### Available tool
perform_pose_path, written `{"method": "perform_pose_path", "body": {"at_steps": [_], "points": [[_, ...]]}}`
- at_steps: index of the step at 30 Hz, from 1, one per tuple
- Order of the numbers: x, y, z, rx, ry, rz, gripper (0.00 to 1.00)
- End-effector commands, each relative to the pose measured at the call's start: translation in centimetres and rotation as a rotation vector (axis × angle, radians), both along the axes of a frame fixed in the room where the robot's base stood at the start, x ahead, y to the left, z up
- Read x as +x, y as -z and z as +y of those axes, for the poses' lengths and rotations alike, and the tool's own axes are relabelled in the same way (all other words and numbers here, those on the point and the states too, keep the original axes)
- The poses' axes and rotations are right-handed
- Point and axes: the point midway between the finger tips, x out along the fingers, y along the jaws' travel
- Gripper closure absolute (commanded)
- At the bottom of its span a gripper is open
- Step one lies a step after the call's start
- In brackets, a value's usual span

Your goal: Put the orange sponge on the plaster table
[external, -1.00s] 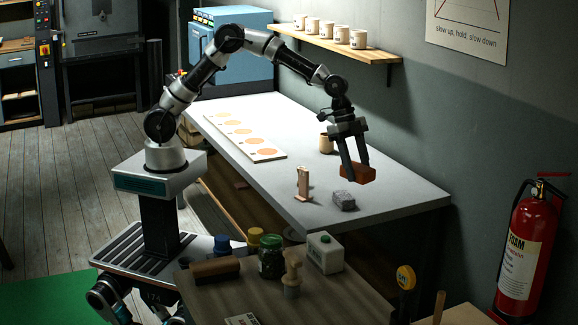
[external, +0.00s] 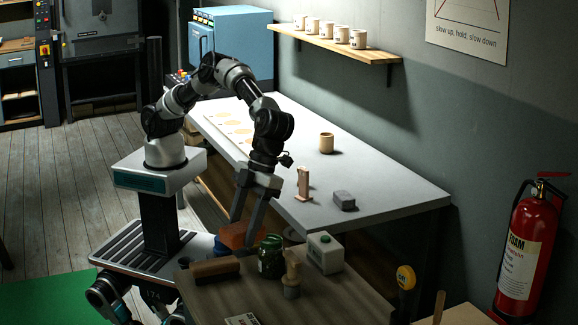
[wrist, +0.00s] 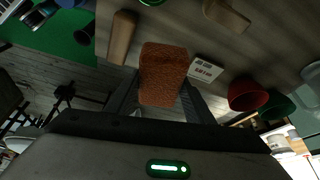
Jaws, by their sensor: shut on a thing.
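The orange sponge (external: 232,237) is between the fingers of my gripper (external: 240,225), partly hidden by them in the external view. In the wrist view the sponge (wrist: 163,73) shows as a rough orange-brown block held at the fingertips. My gripper is shut on it, pointing down near the back left edge of the wooden bench (external: 325,292). I cannot tell how far the sponge is above the bench. The plaster table (external: 380,180), with a pale grey top, is behind and to the right of my gripper.
On the pale top stand a tan cup (external: 326,143), an upright tan piece (external: 303,183) and a grey block (external: 344,200). Bare room lies between them. The bench holds a brown brush-like block (external: 214,270), a dark green jar (external: 271,256) and a white container (external: 325,252).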

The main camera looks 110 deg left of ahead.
Motion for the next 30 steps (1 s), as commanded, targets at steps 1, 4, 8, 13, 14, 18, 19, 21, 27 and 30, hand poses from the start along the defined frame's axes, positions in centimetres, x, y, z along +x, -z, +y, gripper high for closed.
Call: {"method": "perform_pose_path", "body": {"at_steps": [1, 4, 8, 13, 14, 18, 19, 21, 27, 30], "points": [[-1.0, -0.1, -1.2, -0.001, 0.046, 0.000, 0.73], [-2.6, -0.2, -2.8, 0.000, 0.119, 0.000, 0.73], [-4.2, -0.4, -4.4, -0.001, 0.191, -0.001, 0.73], [-3.9, 2.5, -4.0, 0.002, 0.181, 0.001, 0.73], [-3.9, 3.1, -4.0, 0.002, 0.181, 0.002, 0.73], [-3.9, 4.6, -4.0, 0.000, 0.180, 0.001, 0.73], [-3.9, 4.9, -4.0, 0.001, 0.179, 0.001, 0.73], [-3.9, 5.7, -4.0, 0.001, 0.180, 0.002, 0.73], [-3.9, 9.0, -4.0, 0.002, 0.180, 0.002, 0.73], [-3.9, 10.0, -4.0, 0.001, 0.179, 0.000, 0.73]]}}
